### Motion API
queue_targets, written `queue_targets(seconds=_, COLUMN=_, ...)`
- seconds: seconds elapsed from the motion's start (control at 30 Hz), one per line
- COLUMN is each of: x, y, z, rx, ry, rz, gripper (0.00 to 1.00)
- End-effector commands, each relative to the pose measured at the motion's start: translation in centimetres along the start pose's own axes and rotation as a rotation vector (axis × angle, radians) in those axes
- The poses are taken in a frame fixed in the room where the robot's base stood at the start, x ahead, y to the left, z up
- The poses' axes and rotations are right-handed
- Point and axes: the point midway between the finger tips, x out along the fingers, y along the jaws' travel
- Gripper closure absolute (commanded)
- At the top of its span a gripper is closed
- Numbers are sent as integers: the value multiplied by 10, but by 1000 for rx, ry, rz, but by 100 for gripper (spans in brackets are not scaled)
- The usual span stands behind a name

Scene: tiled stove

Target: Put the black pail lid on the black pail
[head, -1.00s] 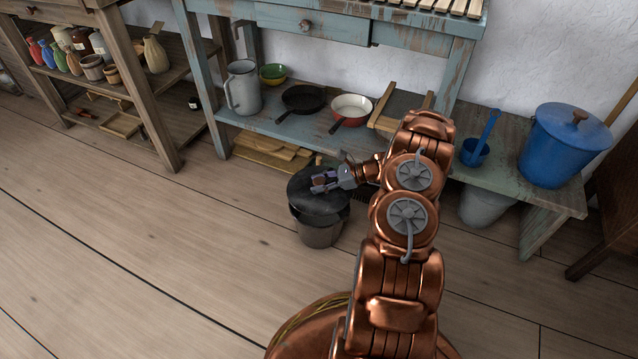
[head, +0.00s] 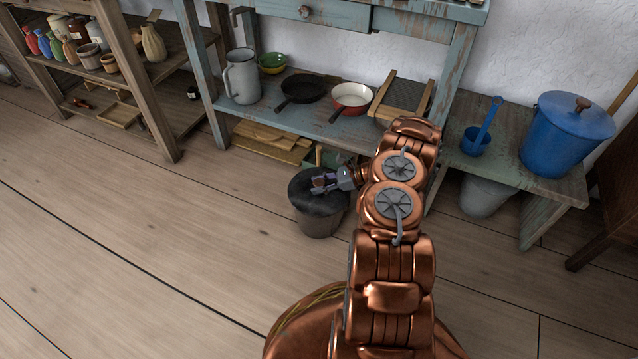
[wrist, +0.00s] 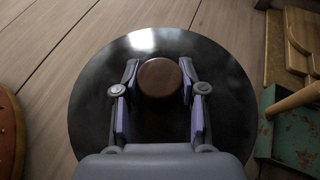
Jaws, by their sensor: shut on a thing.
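The black pail lid (head: 314,207) is a dark round disc with a brown wooden knob. In the head view it lies over the mouth of the black pail (head: 321,228), which stands on the floor in front of the blue bench. My gripper (head: 325,181) is shut on the lid's knob from above. In the wrist view my gripper (wrist: 160,100) has a finger on either side of the knob (wrist: 159,79), and the lid (wrist: 222,100) hides the pail beneath. Whether the lid rests fully on the rim cannot be told for sure.
The blue bench (head: 330,128) behind holds pans, a bowl and a grey jug (head: 242,78). A low table at the right carries a blue lidded pot (head: 562,138), with a grey bucket (head: 485,196) beneath. The floor to the left is clear.

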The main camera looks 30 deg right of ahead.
Motion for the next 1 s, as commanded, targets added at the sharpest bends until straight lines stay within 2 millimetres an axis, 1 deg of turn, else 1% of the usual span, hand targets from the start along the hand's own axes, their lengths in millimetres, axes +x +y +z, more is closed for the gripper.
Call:
queue_targets(seconds=0.33, x=0, y=0, z=-1, rx=-1, ry=0, rz=0, gripper=100)
queue_targets(seconds=0.37, x=0, y=0, z=-1, rx=-1, ry=0, rz=0, gripper=56)
queue_targets(seconds=0.6, x=0, y=0, z=-1, rx=-1, ry=1, rz=0, gripper=31)
queue_targets(seconds=0.63, x=0, y=0, z=-1, rx=-1, ry=1, rz=0, gripper=30)
queue_targets(seconds=0.9, x=0, y=0, z=-1, rx=0, ry=1, rz=0, gripper=30)
queue_targets(seconds=1.0, x=-4, y=0, z=-1, rx=-1, ry=1, rz=-1, gripper=30)
